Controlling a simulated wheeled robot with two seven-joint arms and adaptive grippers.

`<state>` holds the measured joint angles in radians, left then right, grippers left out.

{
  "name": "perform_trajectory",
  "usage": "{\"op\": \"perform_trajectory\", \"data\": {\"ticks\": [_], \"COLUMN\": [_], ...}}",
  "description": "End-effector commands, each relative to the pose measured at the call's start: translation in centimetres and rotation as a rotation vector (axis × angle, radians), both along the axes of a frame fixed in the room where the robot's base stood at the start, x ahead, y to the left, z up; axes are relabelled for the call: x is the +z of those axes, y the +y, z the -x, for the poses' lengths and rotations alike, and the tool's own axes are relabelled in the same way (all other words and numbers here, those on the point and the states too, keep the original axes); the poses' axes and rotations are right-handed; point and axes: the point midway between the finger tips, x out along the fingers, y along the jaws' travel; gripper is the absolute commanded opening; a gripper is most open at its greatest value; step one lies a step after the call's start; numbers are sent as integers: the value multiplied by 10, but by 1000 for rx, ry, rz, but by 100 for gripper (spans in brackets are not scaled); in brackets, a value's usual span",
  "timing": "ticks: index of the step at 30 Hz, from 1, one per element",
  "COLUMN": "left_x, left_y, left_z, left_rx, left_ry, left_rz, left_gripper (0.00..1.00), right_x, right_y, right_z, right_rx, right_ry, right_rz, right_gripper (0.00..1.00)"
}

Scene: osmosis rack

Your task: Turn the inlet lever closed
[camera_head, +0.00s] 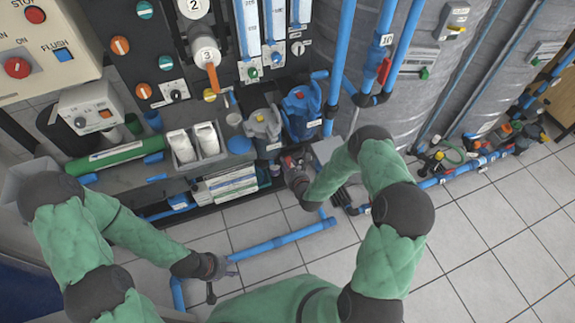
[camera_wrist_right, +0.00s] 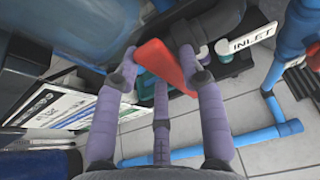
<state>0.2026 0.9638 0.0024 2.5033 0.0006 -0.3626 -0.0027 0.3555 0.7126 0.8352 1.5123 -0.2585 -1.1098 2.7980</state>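The red inlet lever (camera_wrist_right: 163,63) shows in the right wrist view, on a dark valve fitting beside a white tag reading INLET (camera_wrist_right: 252,37). My right gripper (camera_wrist_right: 159,68) has its purple fingers spread around the lever, with one finger on each side and a third below. The fingers look open; whether any fingertip touches the lever is unclear. In the head view my right gripper (camera_head: 297,175) is low by the rack's base and largely covers the lever. My left gripper (camera_head: 224,266) hangs low over the floor near a blue pipe, with nothing visible in it.
Blue pipes (camera_head: 290,238) run low across the tiled floor. Grey tanks (camera_head: 445,60) stand behind at the right. Pump heads (camera_head: 300,105) and a bin of white bottles (camera_head: 196,143) sit on the rack above. The tiled floor (camera_head: 460,240) at the right is clear.

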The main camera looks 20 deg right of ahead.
Motion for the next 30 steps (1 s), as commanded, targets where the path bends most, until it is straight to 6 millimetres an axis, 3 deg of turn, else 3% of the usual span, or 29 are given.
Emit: {"op": "perform_trajectory", "data": {"ticks": [14,17,30], "left_x": [0,0,0], "left_y": [0,0,0], "left_z": [0,0,0], "left_rx": [0,0,0], "left_ry": [0,0,0], "left_rz": [0,0,0], "left_gripper": [40,40,40], "right_x": [2,6,38], "right_y": [-1,-1,-4], "right_z": [4,14,89], "right_rx": [0,-1,-1], "right_ry": [0,-1,-1], "right_rz": [2,4,3], "right_gripper": [62,62,62]}}
